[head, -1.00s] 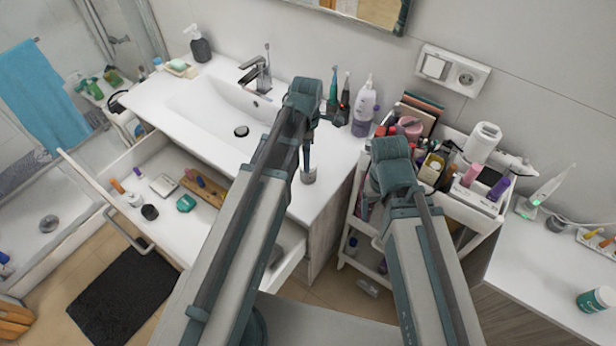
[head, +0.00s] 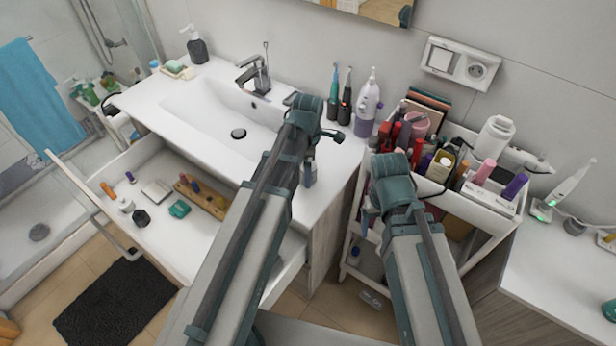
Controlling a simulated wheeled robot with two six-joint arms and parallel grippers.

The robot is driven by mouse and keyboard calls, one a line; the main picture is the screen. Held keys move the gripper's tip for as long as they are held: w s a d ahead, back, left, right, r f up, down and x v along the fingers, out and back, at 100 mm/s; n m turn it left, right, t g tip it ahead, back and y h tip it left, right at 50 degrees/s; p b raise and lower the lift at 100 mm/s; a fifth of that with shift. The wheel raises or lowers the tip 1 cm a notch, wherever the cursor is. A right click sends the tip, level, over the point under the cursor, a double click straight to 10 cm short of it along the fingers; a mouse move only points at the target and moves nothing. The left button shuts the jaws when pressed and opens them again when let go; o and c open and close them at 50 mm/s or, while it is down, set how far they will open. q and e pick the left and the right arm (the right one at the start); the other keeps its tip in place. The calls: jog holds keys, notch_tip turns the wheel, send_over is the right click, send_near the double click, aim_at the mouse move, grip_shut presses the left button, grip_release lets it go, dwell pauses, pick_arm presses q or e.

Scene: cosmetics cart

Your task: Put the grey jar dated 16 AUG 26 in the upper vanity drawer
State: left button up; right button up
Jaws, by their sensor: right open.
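The upper vanity drawer (head: 180,246) is pulled open below the sink at the left. It holds small bottles, a dark jar, a teal item and a wooden tray. I cannot make out a grey jar dated 16 AUG 26; no date is readable. My right gripper (head: 378,206) is open at the near left side of the white cart, largely hidden by its wrist. My left arm reaches over the right part of the vanity counter. A small grey piece (head: 310,174) shows below its wrist; I cannot tell whether it is my left gripper or a held thing.
The white cart (head: 483,204) is crowded with bottles, tubes and boxes. A pump bottle (head: 367,105) and toothbrushes stand at the counter's back right. A teal container (head: 611,311) is cut off at the right edge. The white side counter (head: 550,280) has free room.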

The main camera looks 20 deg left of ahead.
pick_arm(q)
grip_shut()
dwell(0.6)
